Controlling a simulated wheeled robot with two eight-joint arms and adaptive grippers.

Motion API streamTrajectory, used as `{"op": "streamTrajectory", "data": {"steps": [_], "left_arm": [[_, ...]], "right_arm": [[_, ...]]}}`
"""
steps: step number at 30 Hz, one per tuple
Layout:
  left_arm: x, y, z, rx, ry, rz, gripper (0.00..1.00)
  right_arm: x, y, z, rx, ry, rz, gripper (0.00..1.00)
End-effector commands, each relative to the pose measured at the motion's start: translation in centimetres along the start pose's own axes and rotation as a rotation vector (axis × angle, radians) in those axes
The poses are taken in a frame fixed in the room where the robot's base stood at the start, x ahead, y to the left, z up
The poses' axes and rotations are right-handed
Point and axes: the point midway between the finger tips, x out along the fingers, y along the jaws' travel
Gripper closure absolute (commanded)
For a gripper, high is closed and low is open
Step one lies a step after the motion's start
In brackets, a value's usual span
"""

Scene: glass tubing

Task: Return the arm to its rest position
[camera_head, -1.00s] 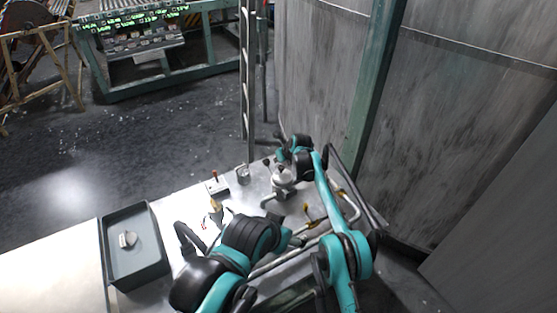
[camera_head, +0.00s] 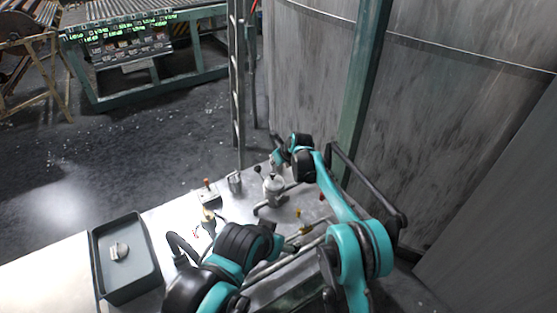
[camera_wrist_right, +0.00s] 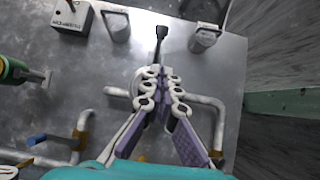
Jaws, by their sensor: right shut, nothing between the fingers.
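My right arm comes in from the lower right of the head view and bends over the metal bench top. My right gripper (camera_head: 279,158) is at its far end, small and partly hidden by the wrist. In the right wrist view the right gripper (camera_wrist_right: 160,76) has its fingertips together with nothing between them, above the bench top.
The metal bench (camera_head: 172,222) carries a grey tray (camera_head: 108,288), a small box with a lever (camera_head: 208,197), a metal pot-like fitting (camera_head: 273,187) and bent tubing (camera_wrist_right: 215,118). A green post (camera_head: 362,100) and a large grey tank (camera_head: 440,120) stand close on the right. Open floor lies left.

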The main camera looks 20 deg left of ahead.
Motion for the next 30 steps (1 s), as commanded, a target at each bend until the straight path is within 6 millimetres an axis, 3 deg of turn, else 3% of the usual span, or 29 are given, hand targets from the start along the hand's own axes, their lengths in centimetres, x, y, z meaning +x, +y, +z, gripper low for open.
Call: {"op": "streamTrajectory", "data": {"steps": [6,16,19,23,30], "left_arm": [[0.0,0.0,0.0,0.000,0.000,0.000,0.23],[0.0,0.0,0.0,0.000,0.000,0.000,0.23],[0.0,0.0,0.0,0.000,0.000,0.000,0.23],[0.0,0.0,0.0,0.000,0.000,0.000,0.23],[0.0,0.0,0.0,0.000,0.000,0.000,0.23]], "right_arm": [[-3.3,0.1,0.0,0.001,0.000,0.001,1.00],[-4.8,-0.1,-0.1,-0.008,0.000,-0.002,1.00],[-6.7,-1.2,-0.3,-0.060,0.003,-0.017,1.00],[-11.8,-3.5,-1.3,-0.220,0.016,-0.057,1.00],[-23.6,-7.2,-5.9,-0.620,0.083,-0.139,1.00]]}}
